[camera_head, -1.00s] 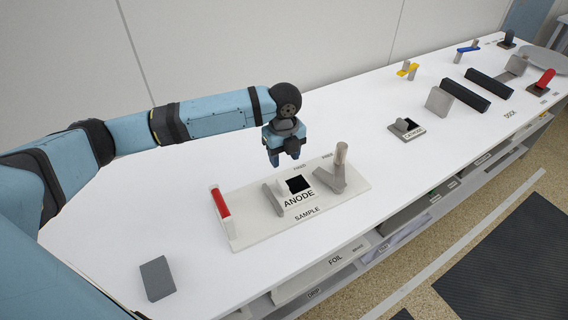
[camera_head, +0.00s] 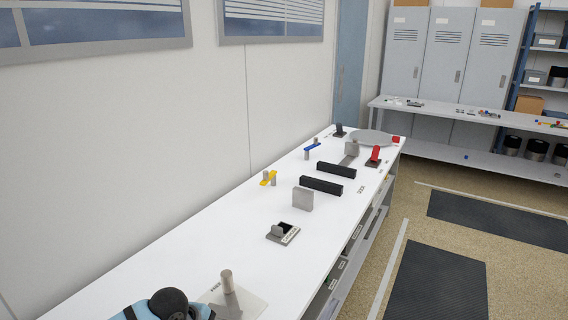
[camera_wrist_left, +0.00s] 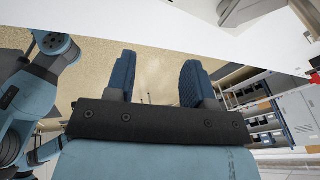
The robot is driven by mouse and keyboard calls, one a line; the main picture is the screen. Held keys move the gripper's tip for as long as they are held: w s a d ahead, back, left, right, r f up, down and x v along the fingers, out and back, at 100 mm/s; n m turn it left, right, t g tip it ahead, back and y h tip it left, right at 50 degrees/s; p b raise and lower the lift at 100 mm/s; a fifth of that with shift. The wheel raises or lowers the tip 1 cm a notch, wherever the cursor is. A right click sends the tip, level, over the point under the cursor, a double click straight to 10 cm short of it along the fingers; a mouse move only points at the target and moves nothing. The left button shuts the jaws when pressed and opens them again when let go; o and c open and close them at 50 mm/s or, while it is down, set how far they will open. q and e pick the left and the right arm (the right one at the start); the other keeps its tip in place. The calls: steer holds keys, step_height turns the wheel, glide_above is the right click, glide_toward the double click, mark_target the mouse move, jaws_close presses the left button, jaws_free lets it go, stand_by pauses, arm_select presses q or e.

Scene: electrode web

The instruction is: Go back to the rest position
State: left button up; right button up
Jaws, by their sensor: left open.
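My left gripper (camera_wrist_left: 152,80) shows in the left wrist view with its two blue fingers apart and nothing between them. It is open. In the head view only the top of my left arm (camera_head: 168,304) shows at the bottom edge, so the gripper is hidden there. Beside it, the corner of the white sample plate with a grey post (camera_head: 227,281) shows on the white bench (camera_head: 190,262). The rest of that plate is out of view. My right gripper is in neither view.
The cathode fixture (camera_head: 283,232), a grey block (camera_head: 303,199), two black bars (camera_head: 321,186), a yellow piece (camera_head: 268,178) and a red piece (camera_head: 374,155) stand along the bench. Dark mats (camera_head: 437,281) lie on the floor at right. Lockers (camera_head: 442,60) stand at the back.

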arm_select(q)
steer(key=s+d+f+n+t+h+p, duration=0.2)
steer(key=s+d+n+t+h+p, duration=0.15)
steer(key=s+d+n, duration=0.35)
steer(key=s+a+n+t+y+p, duration=0.2)
steer(key=s+a+n, duration=0.2)
steer(key=s, duration=0.3)
steer(key=s+a+f+n+t+y+p, duration=0.1)
steer(key=s+a+n+t+p, duration=0.1)
steer(key=s+n, duration=0.4)
steer(key=s+a+t, duration=0.1)
steer(key=a, duration=0.1)
steer(key=shift+s+a+n+y, duration=0.15)
steer(key=shift+a+n+y, duration=0.2)
steer(key=shift+a+n, duration=0.05)
